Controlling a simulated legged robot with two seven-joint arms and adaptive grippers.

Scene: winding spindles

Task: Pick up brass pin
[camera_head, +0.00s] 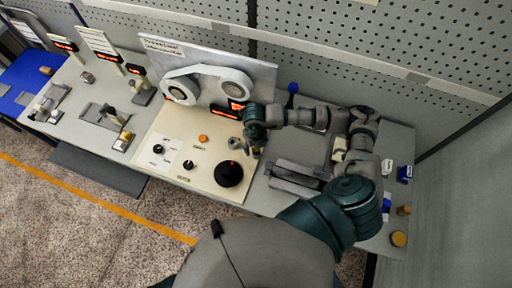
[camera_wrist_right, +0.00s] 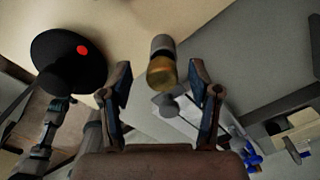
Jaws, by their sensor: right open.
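A short upright pin with a brass-coloured lower part and a grey upper part, which I take as the brass pin (camera_wrist_right: 161,71), shows between the fingers of my right gripper (camera_wrist_right: 160,88) in the wrist view. The two fingers are spread, with a visible gap on each side of the pin. In the head view my right gripper (camera_head: 253,148) points down over the right edge of the cream panel. The pin cannot be told clearly there, as the gripper covers that spot. My left gripper is not seen.
A black knob with a red dot (camera_head: 229,174) stands close by on the cream panel (camera_head: 215,190); it also shows in the wrist view (camera_wrist_right: 68,62). White belt-like wheels (camera_head: 207,84) rise behind. A grey metal fixture (camera_head: 297,177) lies to the right. A perforated wall (camera_head: 370,50) closes the back.

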